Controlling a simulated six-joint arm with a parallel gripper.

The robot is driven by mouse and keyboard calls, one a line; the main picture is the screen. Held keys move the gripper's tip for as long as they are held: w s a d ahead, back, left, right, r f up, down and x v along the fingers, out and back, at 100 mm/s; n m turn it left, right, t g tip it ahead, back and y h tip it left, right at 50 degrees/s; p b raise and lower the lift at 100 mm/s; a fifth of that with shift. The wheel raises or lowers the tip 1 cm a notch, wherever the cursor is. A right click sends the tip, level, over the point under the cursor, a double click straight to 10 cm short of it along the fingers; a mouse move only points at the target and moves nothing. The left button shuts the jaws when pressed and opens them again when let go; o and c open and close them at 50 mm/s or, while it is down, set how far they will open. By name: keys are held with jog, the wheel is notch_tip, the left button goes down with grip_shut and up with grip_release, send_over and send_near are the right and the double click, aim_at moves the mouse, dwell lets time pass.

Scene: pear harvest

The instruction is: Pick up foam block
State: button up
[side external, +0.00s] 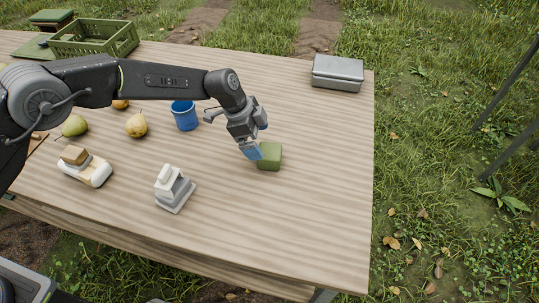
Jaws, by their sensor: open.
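The foam block (270,156) is a small green block lying on the wooden table, right of the middle of the side external view. My gripper (252,150) points down at its left side, with blue fingertips close to the block. The fingertips overlap the block's left edge in this view. I cannot tell whether they touch it. My gripper is open and holds nothing that I can see.
A blue cup (185,116) stands left of my gripper. A grey metal box (338,72) sits at the back right. The table (320,190) is clear right of the block.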

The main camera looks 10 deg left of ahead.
aim_at(263, 149)
jog(key=x, duration=0.6)
jog(key=shift+s+f, duration=0.2)
jog(key=shift+s, duration=0.05)
jog(key=c, duration=1)
jog(key=shift+r, duration=0.1)
